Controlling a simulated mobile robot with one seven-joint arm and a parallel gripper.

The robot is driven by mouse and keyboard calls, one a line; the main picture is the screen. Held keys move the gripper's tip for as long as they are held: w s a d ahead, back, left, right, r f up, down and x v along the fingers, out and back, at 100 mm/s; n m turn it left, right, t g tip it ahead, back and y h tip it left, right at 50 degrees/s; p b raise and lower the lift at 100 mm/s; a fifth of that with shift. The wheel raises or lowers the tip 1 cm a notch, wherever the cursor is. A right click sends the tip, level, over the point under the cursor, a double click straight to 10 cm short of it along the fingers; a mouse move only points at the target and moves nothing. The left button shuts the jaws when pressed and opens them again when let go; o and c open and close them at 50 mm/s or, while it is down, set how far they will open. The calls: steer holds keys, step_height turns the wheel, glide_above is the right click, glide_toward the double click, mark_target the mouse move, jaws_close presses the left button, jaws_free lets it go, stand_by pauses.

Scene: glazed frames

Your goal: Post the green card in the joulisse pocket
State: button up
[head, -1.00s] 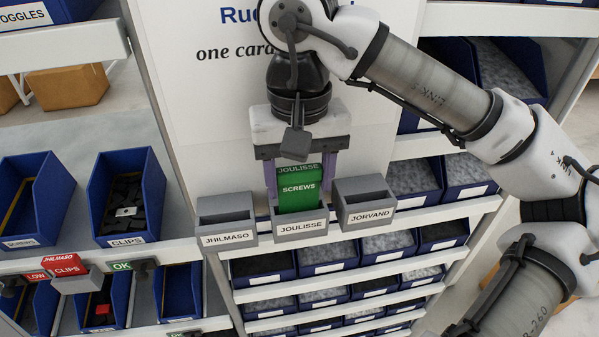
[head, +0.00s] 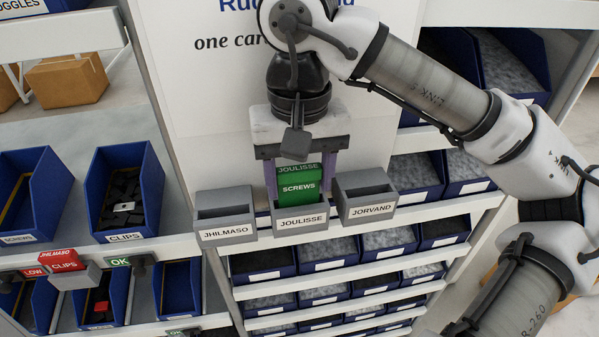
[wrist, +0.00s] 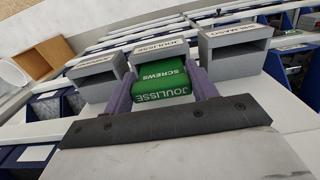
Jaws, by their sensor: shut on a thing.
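The green card (head: 299,190), marked JOULISSE and SCREWS, is upright between the two purple fingers of my gripper (head: 299,183), which is shut on it. Its lower end is hidden behind the front wall of the grey JOULISSE pocket (head: 301,223), so it appears to be in the pocket's mouth. Its upper part stands above the rim. In the wrist view the card (wrist: 162,88) shows between the fingers, in line with the JOULISSE pocket (wrist: 158,50). How deep it sits is hidden.
The grey JHILMASO pocket (head: 226,215) is close on the left and the JORVAND pocket (head: 366,196) close on the right. A white sign board (head: 215,110) stands behind. A red card (head: 64,258) sits in a holder at the lower left, below blue bins.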

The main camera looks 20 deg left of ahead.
steer(key=shift+f+b, duration=0.3)
steer(key=shift+f, duration=0.15)
steer(key=o, duration=1)
